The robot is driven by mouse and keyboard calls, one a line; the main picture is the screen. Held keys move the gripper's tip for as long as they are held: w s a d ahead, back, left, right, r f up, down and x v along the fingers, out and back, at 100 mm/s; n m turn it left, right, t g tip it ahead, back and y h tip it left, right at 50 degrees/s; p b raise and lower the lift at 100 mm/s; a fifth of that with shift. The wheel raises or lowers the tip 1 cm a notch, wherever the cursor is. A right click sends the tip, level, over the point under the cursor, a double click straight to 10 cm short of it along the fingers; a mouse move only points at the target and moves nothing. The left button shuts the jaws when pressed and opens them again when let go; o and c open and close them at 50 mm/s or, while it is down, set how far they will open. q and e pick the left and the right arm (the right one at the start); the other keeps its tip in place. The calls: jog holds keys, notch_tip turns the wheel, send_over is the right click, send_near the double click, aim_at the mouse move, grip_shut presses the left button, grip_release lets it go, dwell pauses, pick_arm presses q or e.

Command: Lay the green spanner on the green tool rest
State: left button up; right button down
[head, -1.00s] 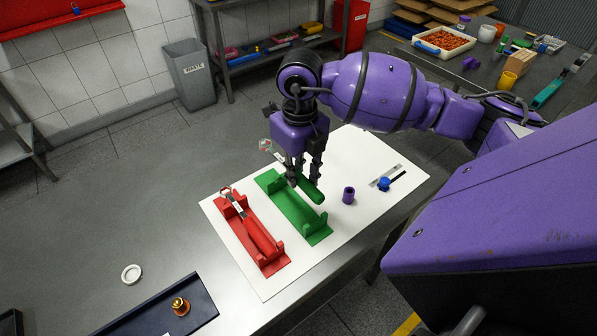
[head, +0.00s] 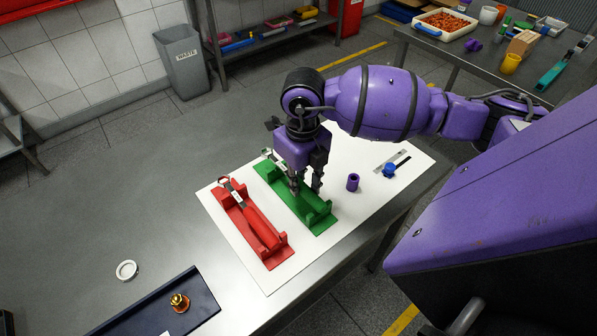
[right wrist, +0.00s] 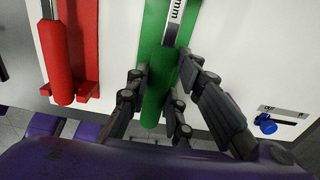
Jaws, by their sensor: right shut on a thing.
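The green tool rest (head: 321,227) lies on the white mat, to the right of a red one. My right gripper (head: 306,190) points down over it and is shut on the green spanner's handle (right wrist: 157,97). The spanner's metal end (head: 268,155) shows behind my gripper, at the far end of the green rest. The spanner lies along the rest, low at its channel; I cannot tell whether it touches the bottom. My fingers hide part of the handle. My left gripper is not in view.
A red tool rest (head: 236,239) holds a red spanner (head: 258,227) close on the left. A purple cylinder (head: 353,182) and a blue-knobbed tool (head: 389,170) are to the right. A dark tray (head: 150,310) with a brass part and a white ring (head: 126,270) sit nearer, at the left.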

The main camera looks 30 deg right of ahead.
jog(key=shift+f, duration=0.4)
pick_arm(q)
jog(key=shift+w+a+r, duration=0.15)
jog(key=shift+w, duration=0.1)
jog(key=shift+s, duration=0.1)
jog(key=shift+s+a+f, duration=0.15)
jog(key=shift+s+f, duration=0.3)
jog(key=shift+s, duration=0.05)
pick_arm(e)
jog(key=shift+f, duration=0.3)
jog(key=c, duration=1.5)
grip_release()
jog(key=shift+o, duration=0.2)
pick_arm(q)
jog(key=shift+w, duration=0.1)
pick_arm(e)
notch_tip(320, 180, up, 12)
